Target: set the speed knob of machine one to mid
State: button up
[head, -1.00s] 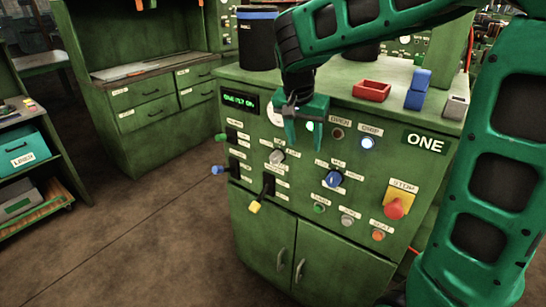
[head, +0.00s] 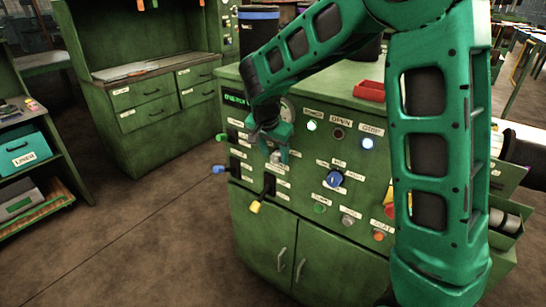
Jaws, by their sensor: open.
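The green machine one (head: 300,185) stands in the middle of the head view; its ONE plate is now hidden behind my arm. Its front carries a blue rotary knob (head: 333,179) with small labels around it and a grey knob (head: 276,157) to its upper left. The labels are too small to read surely, so I cannot tell which is the speed knob. My gripper (head: 271,148) is open and empty in front of the panel, at the grey knob and partly covering it. I cannot tell whether it touches the knob. The blue knob is clear of it.
Yellow (head: 255,207) and blue (head: 218,169) handles stick out at the panel's left. Lit lamps (head: 367,144) sit above the knobs and several buttons (head: 347,221) below. A red tray (head: 370,90) lies on the machine top. My arm hides the panel's right side. The floor at left is clear.

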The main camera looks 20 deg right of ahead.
jog(key=shift+w+d+f, duration=0.2)
jog(key=shift+f, duration=0.4)
jog(key=c, duration=1)
jog(key=shift+c, duration=0.2)
jog(key=shift+a, duration=0.15)
jog(key=g+h, duration=0.1)
jog(key=g, duration=0.1)
jog(key=n+g+h, duration=0.1)
jog(key=shift+w+a+g+h, duration=0.3)
jog(key=shift+w+a, duration=0.05)
jog(key=shift+w+a+f+n+g+h, duration=0.1)
jog(key=shift+w+n+g+h, duration=0.1)
jog(key=shift+g+h, duration=0.5)
jog(key=shift+w+a+n+g+h, duration=0.1)
jog(key=shift+n+g+h, duration=0.1)
jog(key=shift+g+h, duration=0.5)
jog(key=shift+g, duration=0.4)
